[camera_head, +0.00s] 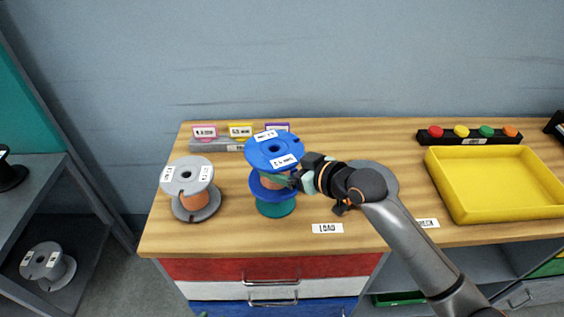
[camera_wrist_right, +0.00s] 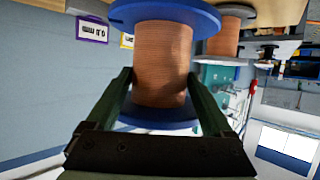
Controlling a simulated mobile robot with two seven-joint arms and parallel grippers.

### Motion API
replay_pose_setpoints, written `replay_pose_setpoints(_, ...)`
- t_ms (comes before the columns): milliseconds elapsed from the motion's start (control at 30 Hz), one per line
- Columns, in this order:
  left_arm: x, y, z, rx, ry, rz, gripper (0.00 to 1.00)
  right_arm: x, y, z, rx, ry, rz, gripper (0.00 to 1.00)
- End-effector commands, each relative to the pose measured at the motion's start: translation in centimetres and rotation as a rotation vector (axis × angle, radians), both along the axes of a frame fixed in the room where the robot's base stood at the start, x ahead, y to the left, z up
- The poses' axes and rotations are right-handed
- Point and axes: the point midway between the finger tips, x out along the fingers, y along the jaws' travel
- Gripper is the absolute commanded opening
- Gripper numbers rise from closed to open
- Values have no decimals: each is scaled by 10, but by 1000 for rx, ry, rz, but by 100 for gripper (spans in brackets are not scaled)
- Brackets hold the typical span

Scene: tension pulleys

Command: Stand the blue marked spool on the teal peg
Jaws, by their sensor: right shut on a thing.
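The blue marked spool (camera_head: 273,147) has blue flanges with white labels and copper-coloured wire. It is roughly upright. My right gripper (camera_head: 297,179) is shut on its wound middle, coming from the right; in the right wrist view the fingers flank the copper winding of the spool (camera_wrist_right: 160,60). The teal base of the peg (camera_head: 277,208) shows directly below the spool's lower flange. The peg's shaft is hidden, and I cannot tell whether the spool touches the base or hangs just above it. My left gripper is not in view.
A grey spool (camera_head: 187,181) with copper wire stands left on the wooden table (camera_head: 240,233). A grey disc (camera_head: 386,172) is partly behind my right arm. A yellow tray (camera_head: 495,181) and a strip of coloured buttons (camera_head: 469,136) are at the right. A label rack (camera_head: 216,145) is behind.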

Motion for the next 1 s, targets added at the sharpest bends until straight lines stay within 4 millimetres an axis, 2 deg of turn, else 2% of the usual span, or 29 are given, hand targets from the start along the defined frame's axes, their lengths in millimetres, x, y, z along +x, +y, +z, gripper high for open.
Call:
replay_pose_setpoints(267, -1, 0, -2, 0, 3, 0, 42, 1, 0, 2, 5, -7, -1, 0)
replay_pose_setpoints(1000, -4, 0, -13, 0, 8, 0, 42, 1, 0, -22, 5, -7, -1, 0)
